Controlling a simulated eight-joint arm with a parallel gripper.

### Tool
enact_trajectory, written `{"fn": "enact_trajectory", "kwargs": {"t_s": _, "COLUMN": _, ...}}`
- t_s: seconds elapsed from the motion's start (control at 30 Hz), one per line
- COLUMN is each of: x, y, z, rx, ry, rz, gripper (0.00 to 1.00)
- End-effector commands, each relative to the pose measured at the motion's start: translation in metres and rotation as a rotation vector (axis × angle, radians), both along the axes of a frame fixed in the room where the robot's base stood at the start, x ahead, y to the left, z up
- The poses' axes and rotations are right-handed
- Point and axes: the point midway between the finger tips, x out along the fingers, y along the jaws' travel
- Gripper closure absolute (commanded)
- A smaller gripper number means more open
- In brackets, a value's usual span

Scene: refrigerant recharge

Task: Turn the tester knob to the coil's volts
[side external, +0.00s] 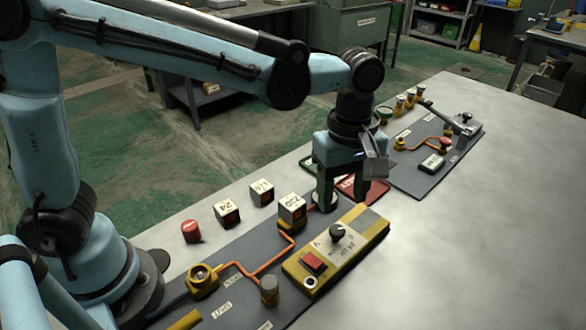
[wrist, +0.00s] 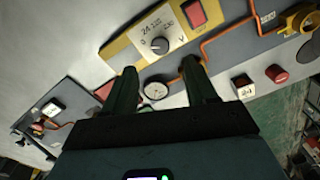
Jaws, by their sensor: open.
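The yellow tester (side external: 352,250) lies on the grey board, with a black knob (side external: 337,231) and a red switch (side external: 313,262). In the wrist view the knob (wrist: 159,45) sits on a white dial face (wrist: 171,30) with small figures and a V; its pointer setting is too small to tell. A white-topped coil block (side external: 292,207), its number apparently 220 or 230, sits on a yellow base on the board. My gripper (side external: 337,192) is open and empty, behind the tester and apart from the knob. In the wrist view its fingers (wrist: 160,72) point towards the tester, below the knob.
Loose blocks (side external: 227,212) (side external: 262,192) and a red button-like piece (side external: 191,230) stand behind the board. A red tray (side external: 370,190) and a second board (side external: 425,175) lie beyond. The bench at right is clear.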

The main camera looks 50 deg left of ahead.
Motion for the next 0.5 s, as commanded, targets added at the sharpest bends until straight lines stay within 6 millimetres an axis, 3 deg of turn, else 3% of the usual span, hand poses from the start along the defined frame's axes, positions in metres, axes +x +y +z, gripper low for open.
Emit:
{"fn": "enact_trajectory", "kwargs": {"t_s": 0.3, "x": 0.000, "y": 0.000, "z": -0.050, "rx": 0.000, "ry": -0.001, "rz": -0.001, "gripper": 0.43}}
{"fn": "enact_trajectory", "kwargs": {"t_s": 0.5, "x": 0.000, "y": 0.000, "z": -0.070, "rx": -0.001, "ry": -0.002, "rz": -0.001, "gripper": 0.43}}
